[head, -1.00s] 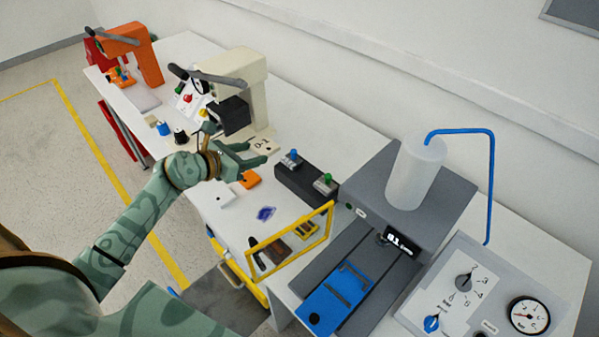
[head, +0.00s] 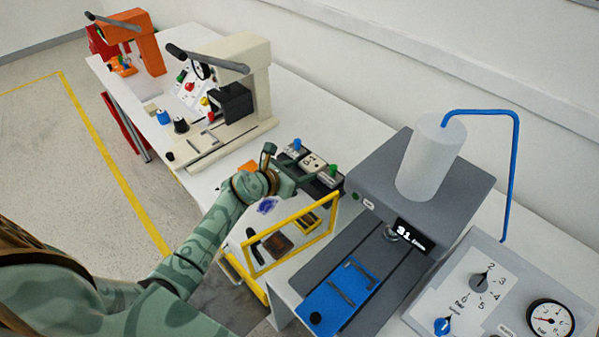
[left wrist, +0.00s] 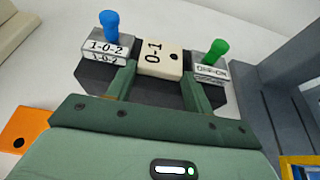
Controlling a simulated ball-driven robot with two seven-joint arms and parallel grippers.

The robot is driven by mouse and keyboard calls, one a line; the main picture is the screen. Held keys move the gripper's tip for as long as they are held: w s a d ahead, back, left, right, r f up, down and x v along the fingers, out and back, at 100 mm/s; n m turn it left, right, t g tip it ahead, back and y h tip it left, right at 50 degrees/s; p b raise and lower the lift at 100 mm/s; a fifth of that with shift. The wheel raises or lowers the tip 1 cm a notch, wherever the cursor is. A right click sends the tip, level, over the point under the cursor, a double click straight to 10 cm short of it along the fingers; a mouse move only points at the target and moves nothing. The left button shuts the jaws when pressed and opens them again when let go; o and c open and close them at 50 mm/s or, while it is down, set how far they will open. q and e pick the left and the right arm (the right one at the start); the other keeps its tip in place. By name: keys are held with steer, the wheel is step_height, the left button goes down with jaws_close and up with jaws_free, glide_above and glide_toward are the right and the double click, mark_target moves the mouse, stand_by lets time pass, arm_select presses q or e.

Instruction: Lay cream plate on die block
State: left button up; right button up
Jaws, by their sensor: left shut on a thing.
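The cream plate (head: 312,161), marked 0-1 in the left wrist view (left wrist: 160,58), is between the fingers of my left gripper (head: 302,171). The gripper is shut on it. The dark die block (left wrist: 95,76) lies under and around the plate, which sits between two grey plates. The left grey plate (left wrist: 106,50) has a blue knob and the right one (left wrist: 210,68) a green knob. Whether the cream plate touches the block cannot be told, because the fingers (left wrist: 157,80) and gripper body hide its near side.
An orange plate (left wrist: 22,128) lies on the table left of the gripper. A yellow frame (head: 292,232) stands in front of the die block. A grey machine (head: 415,215) with a white cylinder is close on the right. A cream press (head: 245,85) stands at the back left.

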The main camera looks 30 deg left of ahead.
arm_select(q)
steer(key=shift+f, duration=0.1)
steer(key=o, duration=1)
steer(key=shift+c, duration=0.2)
steer(key=shift+r, duration=0.25)
steer(key=p+v, duration=0.3)
steer(key=v, duration=0.9)
steer(key=shift+s+f, duration=0.1)
